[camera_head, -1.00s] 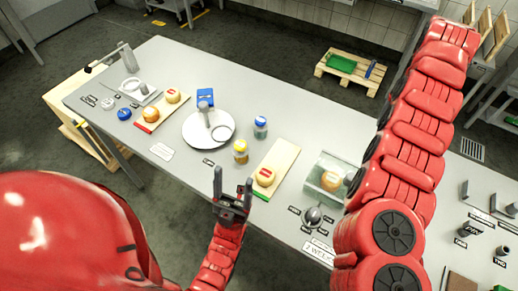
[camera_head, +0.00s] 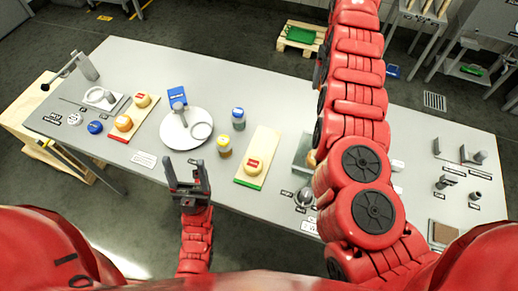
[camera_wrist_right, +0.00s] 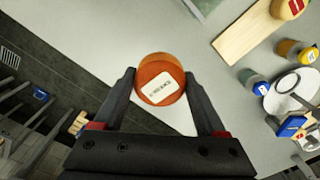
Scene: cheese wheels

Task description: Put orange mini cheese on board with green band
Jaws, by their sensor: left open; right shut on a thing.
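The orange mini cheese (camera_wrist_right: 160,84), with a white label, sits between the fingers of my right gripper (camera_wrist_right: 160,90) in the right wrist view. That gripper is shut on it, over the table's edge as seen from the wrist. In the head view my right arm hides that gripper and most of the cheese. The board with the green band (camera_head: 267,142) lies left of my right arm and carries a yellow cheese with a red label (camera_head: 253,165). The board also shows in the wrist view (camera_wrist_right: 243,35). My left gripper (camera_head: 187,172) is open and empty near the table's front edge.
A red-banded board (camera_head: 135,117) holds two cheeses at the left. A round white plate (camera_head: 172,132), a yellow-lidded jar (camera_head: 224,147) and a blue-lidded jar (camera_head: 238,119) stand left of the green-banded board. A clear box (camera_head: 301,148) is partly behind my right arm. The board's far half is bare.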

